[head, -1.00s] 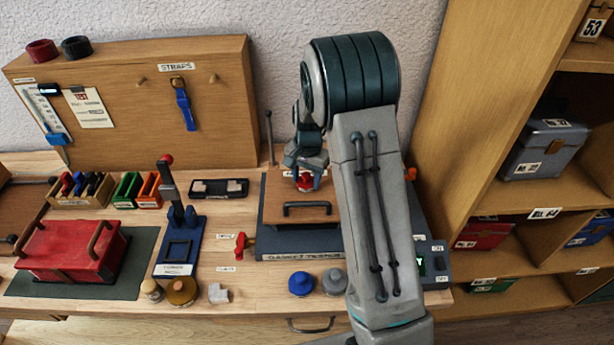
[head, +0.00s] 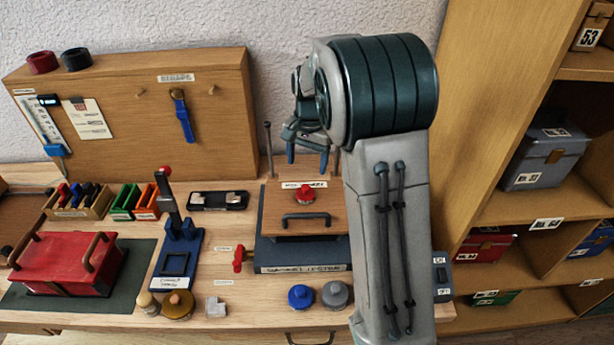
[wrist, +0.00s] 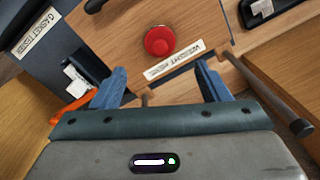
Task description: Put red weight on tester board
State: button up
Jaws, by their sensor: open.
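The red weight (head: 305,194) stands on the wooden board (head: 281,219) of the gasket tester, behind the board's dark handle. In the wrist view the red weight (wrist: 160,41) sits on the board in front of a white label (wrist: 179,60). My gripper (head: 307,158) is open and empty, raised above and behind the weight. In the wrist view its two blue fingers (wrist: 163,80) are spread, with the weight beyond their tips and apart from them. My arm hides the right part of the tester.
A blue weight (head: 301,296) and a grey weight (head: 335,294) stand in front of the tester. A dark upright rod (head: 268,150) rises at its back left. A blue press with a lever (head: 178,247) and a red box (head: 68,256) are at left.

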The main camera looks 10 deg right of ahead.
jog(key=s+r+n+t, duration=0.1)
jog(key=s+r+n, duration=0.1)
jog(key=s+r, duration=0.3)
jog(key=s+r+n, duration=0.1)
jog(key=s+r, duration=0.2)
jog(key=s, duration=0.5)
jog(key=s+f+n+t, duration=0.1)
jog(key=s+n, duration=0.3)
jog(key=s, duration=1)
jog(key=shift+s+a+f+n+t, duration=0.2)
jog(key=shift+s+f+n+t, duration=0.15)
jog(key=shift+t, duration=0.25)
